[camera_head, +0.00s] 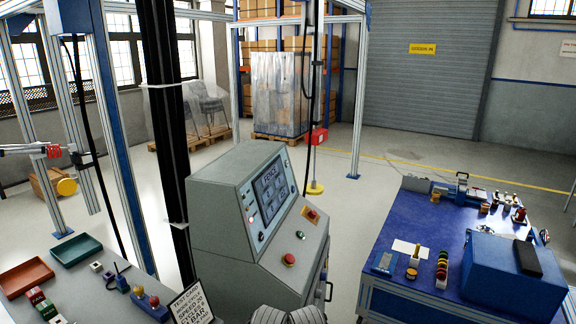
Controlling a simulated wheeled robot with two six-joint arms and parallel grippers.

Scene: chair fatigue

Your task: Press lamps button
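A grey-green control console (225,215) stands in the middle of the view with a tilted front. Its dark screen (271,190) shows a heading that reads like FENCE and several light square icons. A red mushroom button (289,259) sits low on the sloped panel. A second red button (312,214) is at the panel's upper right. A small dark button (300,235) lies between them. I cannot read a lamps label on any of these.
A grey bench (85,283) at lower left holds trays, small buttons and a printed sign (190,303). A blue workbench (450,235) with a blue case (512,277) stands at right. A dark post (166,120) rises left of the console. Open floor lies behind.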

